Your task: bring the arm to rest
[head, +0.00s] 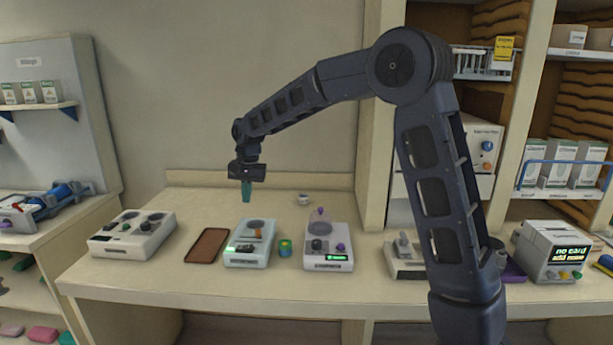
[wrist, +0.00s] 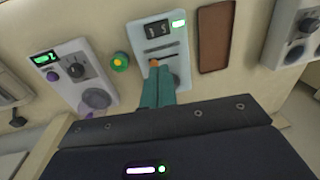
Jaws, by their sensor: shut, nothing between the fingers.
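My gripper (head: 246,192) is shut and empty, its teal fingers pointing down above the back of the counter (head: 200,284). The arm is stretched out to the left from its raised elbow. In the wrist view the teal fingers (wrist: 158,88) lie together and overlap the lower part of the pale blue device. That device (head: 236,260) stands on the counter in front of the gripper, with an orange knob and a lit green display. The gripper looks clear of the devices in the head view.
A brown tray (head: 207,246) and a white two-dial device (head: 132,236) stand to the left. A small green-and-yellow round item (head: 285,247) and a white device with a clear dome (head: 329,251) stand to the right. A small white cup (head: 303,198) sits near the back wall. Shelves flank the counter.

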